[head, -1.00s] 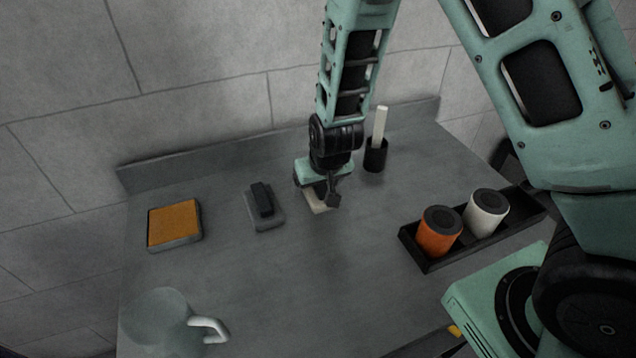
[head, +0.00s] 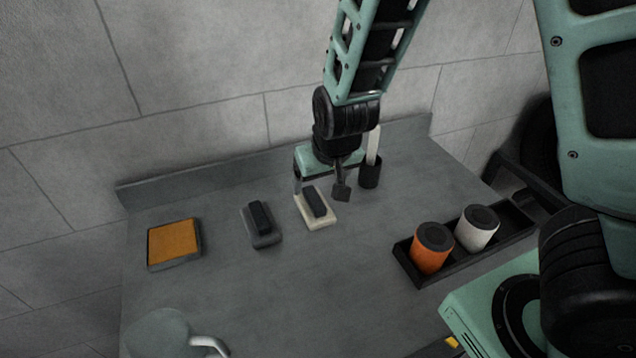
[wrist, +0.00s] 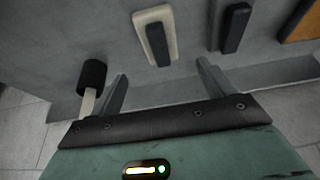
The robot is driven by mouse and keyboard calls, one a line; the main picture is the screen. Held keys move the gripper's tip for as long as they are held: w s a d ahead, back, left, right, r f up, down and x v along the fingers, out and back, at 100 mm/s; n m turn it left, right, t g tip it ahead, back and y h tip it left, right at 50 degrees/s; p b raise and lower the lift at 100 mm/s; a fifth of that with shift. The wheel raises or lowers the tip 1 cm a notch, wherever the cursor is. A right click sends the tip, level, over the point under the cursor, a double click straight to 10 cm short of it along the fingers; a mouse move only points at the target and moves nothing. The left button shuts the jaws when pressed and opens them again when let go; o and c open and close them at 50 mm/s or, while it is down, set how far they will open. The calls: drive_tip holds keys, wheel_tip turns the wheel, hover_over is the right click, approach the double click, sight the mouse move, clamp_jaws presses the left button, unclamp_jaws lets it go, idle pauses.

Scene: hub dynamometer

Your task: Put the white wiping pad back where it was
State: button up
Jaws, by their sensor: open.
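The white wiping pad (head: 319,222) is a cream block with a dark grip bar on top. It lies flat on the grey table, right of a grey pad with a similar dark bar. It also shows in the wrist view (wrist: 141,20), at the top middle. My gripper (head: 320,192) is open and empty, just behind and above the white pad. In the wrist view, the fingers of my gripper (wrist: 160,80) stand wide apart with bare table between them, and the pad lies beyond their tips.
The grey pad (head: 266,238) and an orange-topped pad (head: 174,245) lie to the left. A black cup with a white stick (head: 370,172) stands close right of my gripper. A black tray (head: 409,268) holds an orange canister (head: 430,256) and a white canister (head: 474,235). A pitcher (head: 160,335) stands front left.

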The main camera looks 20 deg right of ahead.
drive_tip(key=s+a+r+n+g, duration=0.2)
drive_tip(key=s+a+r+n, duration=0.1)
drive_tip(key=s, duration=0.8)
drive_tip(key=s+a+r+n+g, duration=0.2)
drive_tip(key=s+r, duration=0.4)
drive_tip(key=s, duration=0.5)
drive_tip(key=a+n, duration=0.1)
drive_tip(key=n, duration=0.1)
drive_tip(key=shift+s+r+n+g+y, duration=0.25)
drive_tip(key=shift+r+n+g+y, duration=0.05)
drive_tip(key=shift+r+n, duration=0.1)
drive_tip(key=shift+a, duration=0.1)
